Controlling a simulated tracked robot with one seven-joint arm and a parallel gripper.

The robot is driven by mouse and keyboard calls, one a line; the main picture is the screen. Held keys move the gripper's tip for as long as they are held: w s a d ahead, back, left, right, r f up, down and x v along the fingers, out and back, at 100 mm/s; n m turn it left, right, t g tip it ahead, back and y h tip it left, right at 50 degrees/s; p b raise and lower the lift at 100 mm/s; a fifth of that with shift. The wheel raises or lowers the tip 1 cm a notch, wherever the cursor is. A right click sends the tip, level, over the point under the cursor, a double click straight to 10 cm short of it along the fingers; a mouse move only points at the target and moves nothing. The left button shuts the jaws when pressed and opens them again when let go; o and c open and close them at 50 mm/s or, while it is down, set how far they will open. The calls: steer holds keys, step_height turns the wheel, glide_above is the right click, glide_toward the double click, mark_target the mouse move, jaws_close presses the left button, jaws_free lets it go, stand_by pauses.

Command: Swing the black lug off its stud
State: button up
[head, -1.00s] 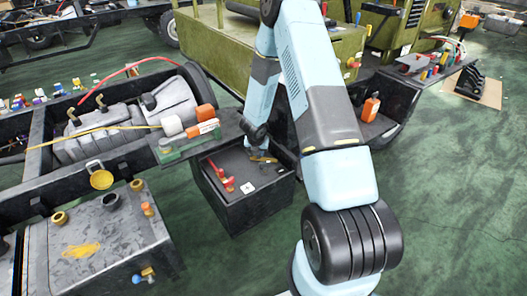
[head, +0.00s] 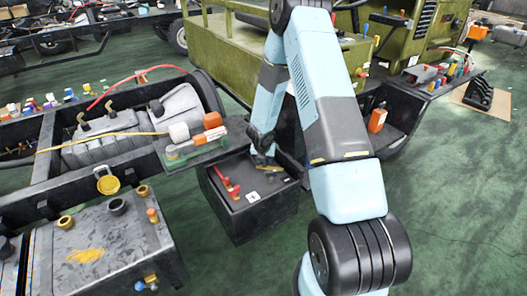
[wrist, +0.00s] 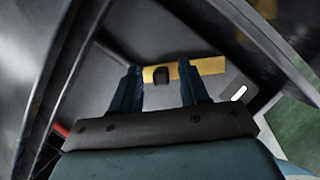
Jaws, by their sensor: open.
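The black battery box (head: 252,216) has a red lug (head: 229,189) on the left of its top. A yellow strip (wrist: 210,67) crosses the top in the wrist view, with a small black piece (wrist: 161,76), apparently the black lug, at its left part. My gripper (wrist: 160,68) is open, with one dark finger on each side of this black piece. I cannot tell whether the fingers touch it. In the head view my gripper (head: 262,160) is low over the back of the box top and hides most of the lug and its stud.
A dark frame rail with a shelf (head: 225,148) runs close on the left of my gripper, carrying an orange-and-white item (head: 206,135). The green vehicle body (head: 225,55) stands behind. Open green floor lies to the right.

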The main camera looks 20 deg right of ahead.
steer(key=v, duration=1.2)
steer(key=shift+r, duration=0.3)
steer(key=shift+s+a, duration=0.1)
steer(key=shift+s, duration=0.05)
